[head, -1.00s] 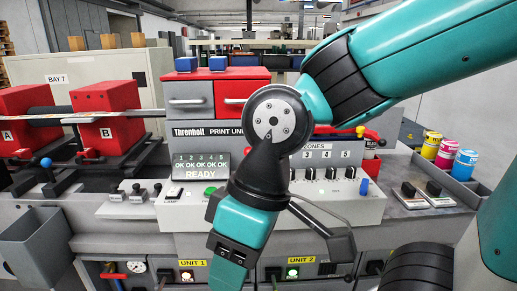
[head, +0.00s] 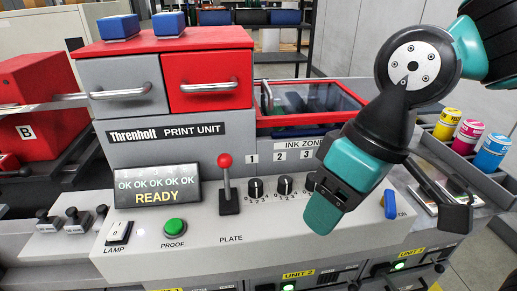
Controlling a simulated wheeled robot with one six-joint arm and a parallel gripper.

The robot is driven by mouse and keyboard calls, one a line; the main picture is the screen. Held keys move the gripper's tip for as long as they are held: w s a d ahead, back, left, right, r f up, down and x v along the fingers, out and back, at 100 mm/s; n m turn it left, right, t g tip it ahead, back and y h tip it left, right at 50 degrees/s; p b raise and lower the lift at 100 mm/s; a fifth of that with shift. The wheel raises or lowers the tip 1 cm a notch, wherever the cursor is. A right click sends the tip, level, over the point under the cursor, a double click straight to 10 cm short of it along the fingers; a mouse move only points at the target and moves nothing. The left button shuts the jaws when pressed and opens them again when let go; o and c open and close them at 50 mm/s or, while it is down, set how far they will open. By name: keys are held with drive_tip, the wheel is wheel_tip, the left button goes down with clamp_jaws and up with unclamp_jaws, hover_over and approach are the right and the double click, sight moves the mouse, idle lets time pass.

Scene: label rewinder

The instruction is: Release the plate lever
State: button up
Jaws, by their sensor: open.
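The plate lever (head: 226,183) has a red ball knob on a metal stem and a black base. It stands roughly upright on the light grey panel, above the word PLATE. Nothing covers it. My gripper (head: 325,210) is to the right of the lever, apart from it, and hides part of the row of ink zone knobs. It is open, and I see nothing held in it.
The display (head: 158,192) reads OK several times and READY. A green PROOF button (head: 174,226) and a LAMP switch (head: 118,232) are left of the lever. Black dials (head: 285,186) stand close on its right. A red drawer (head: 209,83) with a protruding handle is above.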

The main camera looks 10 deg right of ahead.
drive_tip(key=w+a+r+m+t+h+p, duration=0.1)
drive_tip(key=w+a+r+m+h+p, duration=0.15)
drive_tip(key=w, duration=0.65)
drive_tip(key=m+t+h+p, duration=0.2)
drive_tip(key=m+h, duration=0.1)
drive_tip(key=m, duration=0.1)
approach(224, 160)
drive_tip(key=d+r, duration=0.3)
drive_tip(key=s+a+m+h, duration=0.1)
drive_tip(key=a+m, duration=0.2)
drive_tip(key=a, duration=0.2)
drive_tip(key=shift+n+t, duration=0.25)
drive_tip(key=shift+t, duration=0.05)
drive_tip(key=p+x, duration=0.3)
drive_tip(key=x, duration=1.3)
drive_tip(key=shift+w+d+f, duration=0.15)
drive_tip(key=shift+d+f, duration=0.05)
drive_tip(key=shift+f, duration=0.05)
clamp_jaws()
